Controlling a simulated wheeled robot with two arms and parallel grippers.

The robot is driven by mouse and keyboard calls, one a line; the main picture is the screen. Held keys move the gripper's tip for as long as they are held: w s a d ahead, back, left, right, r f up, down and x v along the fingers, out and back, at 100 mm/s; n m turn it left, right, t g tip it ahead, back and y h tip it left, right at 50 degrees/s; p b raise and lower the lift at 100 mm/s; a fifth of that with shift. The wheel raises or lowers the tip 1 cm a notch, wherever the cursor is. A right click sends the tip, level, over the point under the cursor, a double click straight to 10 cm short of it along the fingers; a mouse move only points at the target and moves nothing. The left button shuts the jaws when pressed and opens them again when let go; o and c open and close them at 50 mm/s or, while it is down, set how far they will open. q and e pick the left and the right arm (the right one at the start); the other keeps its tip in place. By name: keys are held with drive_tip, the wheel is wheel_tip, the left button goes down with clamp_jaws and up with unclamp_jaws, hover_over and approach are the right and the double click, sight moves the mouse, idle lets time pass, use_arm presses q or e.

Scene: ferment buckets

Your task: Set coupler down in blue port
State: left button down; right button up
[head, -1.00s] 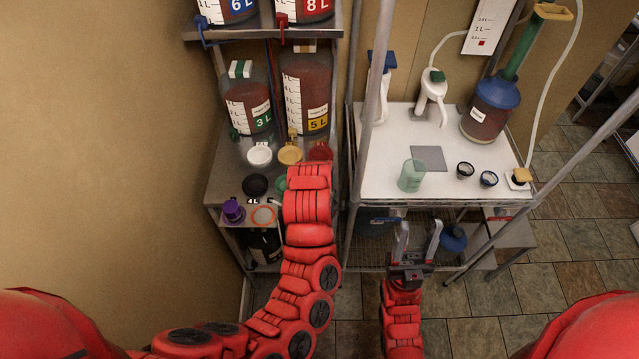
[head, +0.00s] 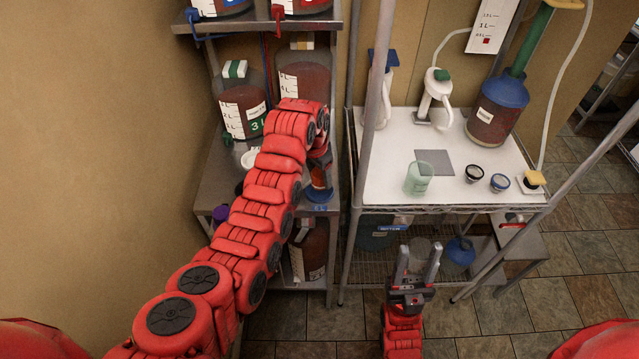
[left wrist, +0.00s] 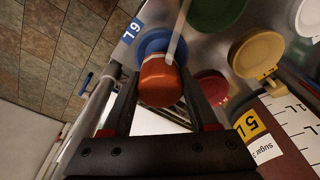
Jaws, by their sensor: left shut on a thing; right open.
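My left gripper (head: 321,158) is shut on the orange coupler (left wrist: 159,80), which shows between its two fingers in the left wrist view. A pale tube runs up from the coupler. The blue port (left wrist: 152,43) lies just past the coupler, beside a 6 L label (left wrist: 129,32). The coupler overlaps its near rim in the picture; I cannot tell whether they touch. In the head view the orange coupler (head: 319,177) is just above the blue port (head: 319,195) at the shelf's right front corner. My right gripper (head: 411,262) is open and empty, low in front of the wire rack.
Red (left wrist: 209,87), yellow (left wrist: 256,56) and green (left wrist: 214,12) ports sit close by. A 5 L sugar container (left wrist: 285,125) stands beside them. A metal post flanks the shelf. The white table (head: 390,180) holds a green cup (head: 419,178) and two small dark cups.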

sight(320, 183)
use_arm(q)
drive_tip(key=shift+w+a+f+p, duration=0.1)
drive_tip(key=shift+f+p, duration=0.05)
drive_tip(key=shift+p, duration=0.3)
wheel_tip(320, 183, down, 3)
drive_tip(key=shift+p, duration=0.95)
drive_tip(key=shift+w+f, duration=0.1)
drive_tip(key=shift+f, duration=0.25)
drive_tip(key=shift+c, duration=0.8)
unclamp_jaws()
drive_tip(key=shift+r, duration=0.2)
